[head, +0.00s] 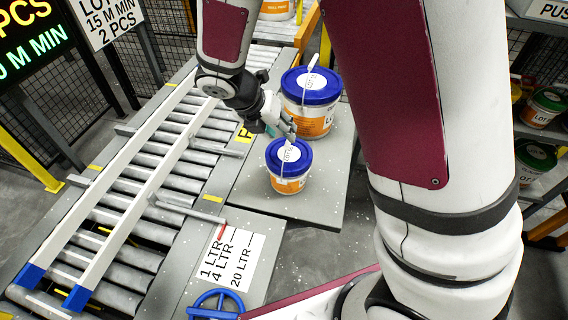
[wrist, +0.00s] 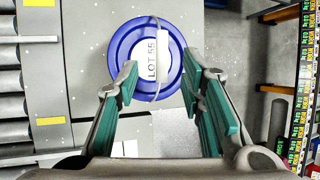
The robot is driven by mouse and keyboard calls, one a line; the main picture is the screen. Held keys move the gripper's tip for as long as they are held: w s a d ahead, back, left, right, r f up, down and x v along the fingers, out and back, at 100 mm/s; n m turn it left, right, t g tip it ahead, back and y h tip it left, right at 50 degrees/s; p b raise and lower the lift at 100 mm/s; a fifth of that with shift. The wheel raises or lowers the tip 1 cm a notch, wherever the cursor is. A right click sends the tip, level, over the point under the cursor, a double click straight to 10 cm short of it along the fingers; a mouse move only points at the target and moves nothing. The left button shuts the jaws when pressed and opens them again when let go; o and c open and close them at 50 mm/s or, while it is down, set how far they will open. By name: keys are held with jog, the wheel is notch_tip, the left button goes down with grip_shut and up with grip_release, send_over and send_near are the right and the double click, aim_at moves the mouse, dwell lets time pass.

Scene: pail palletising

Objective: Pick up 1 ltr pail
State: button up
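The small white and orange pail (head: 289,184) with a blue lid stands upright on a grey platform (head: 322,199). A larger pail (head: 310,122) of the same colours stands just behind it. In the wrist view a round blue lid (wrist: 122,56) marked LOT 55 lies below my gripper, with a handle and white grip across it; it appears to be the small pail's. My gripper (wrist: 160,78) is open, its teal fingers apart with the lid between and beyond them. In the head view my gripper (head: 286,130) is just above the small pail; contact cannot be told.
A roller conveyor (head: 105,215) with pale rails runs along the left. A size sign (head: 232,257) lies in front of the pails, near a blue handwheel (head: 216,304). Shelves with more pails (head: 541,107) stand at the right.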

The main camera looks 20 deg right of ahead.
aim_at(289, 161)
jog(key=shift+x, duration=3.1)
grip_shut()
